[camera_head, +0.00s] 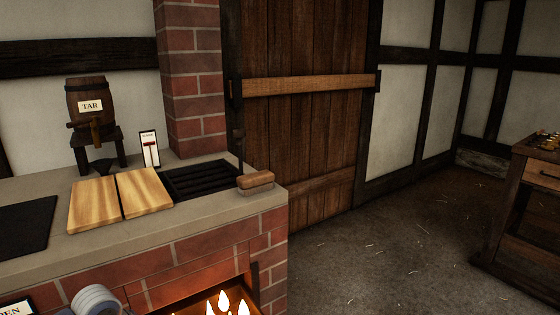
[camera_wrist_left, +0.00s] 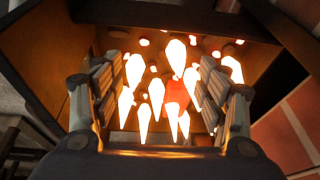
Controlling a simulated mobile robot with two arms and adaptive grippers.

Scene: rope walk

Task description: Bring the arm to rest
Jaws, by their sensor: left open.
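My left gripper (camera_wrist_left: 160,72) is open in the left wrist view, its two ribbed fingers spread wide with nothing solid held between them. It faces into a firebox with several bright flames (camera_wrist_left: 157,95) and glowing embers; the flames show between and beyond the fingers. In the head view a pale rounded part of my arm (camera_head: 96,298) shows at the bottom left, but the gripper itself is out of frame. The same flames (camera_head: 224,301) show low in the brick hearth. My right gripper is in neither view.
The brick hearth counter (camera_head: 210,213) carries a tar barrel (camera_head: 87,113), two wooden boards (camera_head: 120,201), a black grate (camera_head: 203,180), a lever gauge (camera_head: 149,150) and a wood-handled brush (camera_head: 256,182). A plank door (camera_head: 302,130) stands behind. Floor (camera_head: 390,245) is open toward a wooden bench (camera_head: 525,205).

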